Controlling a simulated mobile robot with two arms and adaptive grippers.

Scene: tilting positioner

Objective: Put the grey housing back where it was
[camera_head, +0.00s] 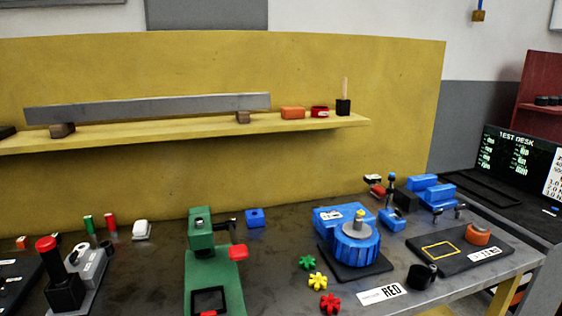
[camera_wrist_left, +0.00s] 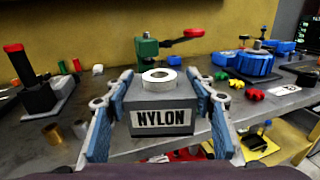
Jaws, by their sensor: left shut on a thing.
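A grey housing (camera_wrist_left: 163,104) with a white "NYLON" label on its front and a pale ring on its top fills the middle of the left wrist view. My left gripper (camera_wrist_left: 162,88) is shut on it, with a blue finger on each side. The housing looks upright and held in front of the bench. Neither the held housing nor my left gripper shows in the head view. A black mat with a yellow outlined rectangle (camera_head: 440,250) lies at the bench's right, bare inside the outline. My right gripper is in neither view.
A green press (camera_head: 213,278) stands mid-bench. A blue positioner (camera_head: 354,243) stands right of it, with small gears (camera_head: 317,281) in front. A black stand with a red knob (camera_head: 62,280) is at the left. Bare bench top (camera_head: 150,280) shows left of the press.

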